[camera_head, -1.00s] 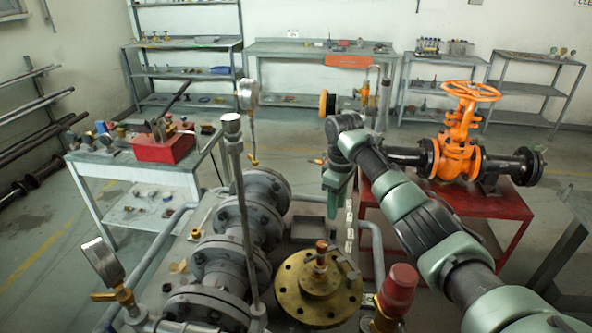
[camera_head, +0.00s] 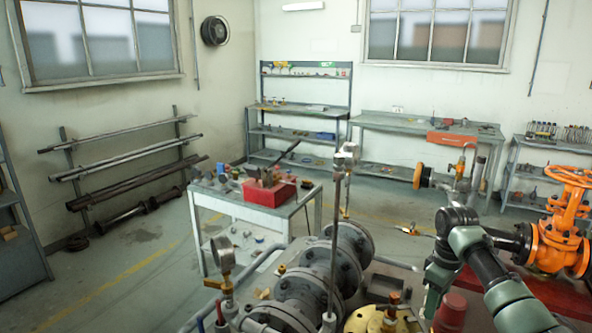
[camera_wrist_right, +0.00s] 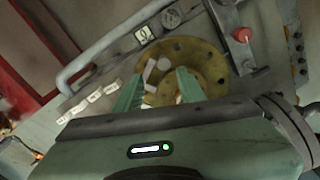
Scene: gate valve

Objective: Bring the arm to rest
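My right arm (camera_head: 490,265) comes in from the lower right in the head view, bent over the pipework. Its green gripper (camera_head: 433,296) points down beside the brass flange (camera_head: 372,320), which is cut by the lower edge. In the right wrist view, the two green fingers of this gripper (camera_wrist_right: 157,88) stand well apart. The brass flange (camera_wrist_right: 207,62) and small pale pieces (camera_wrist_right: 153,71) show beyond and between them. I see nothing held. My left arm and left gripper are not in view.
Grey flanged pipework (camera_head: 335,265) with an upright rod (camera_head: 335,215) and a gauge (camera_head: 222,252) stands in front. The orange gate valve (camera_head: 562,235) is right of my arm. A red toolbox (camera_head: 268,192) sits on a side table. Open floor lies at left.

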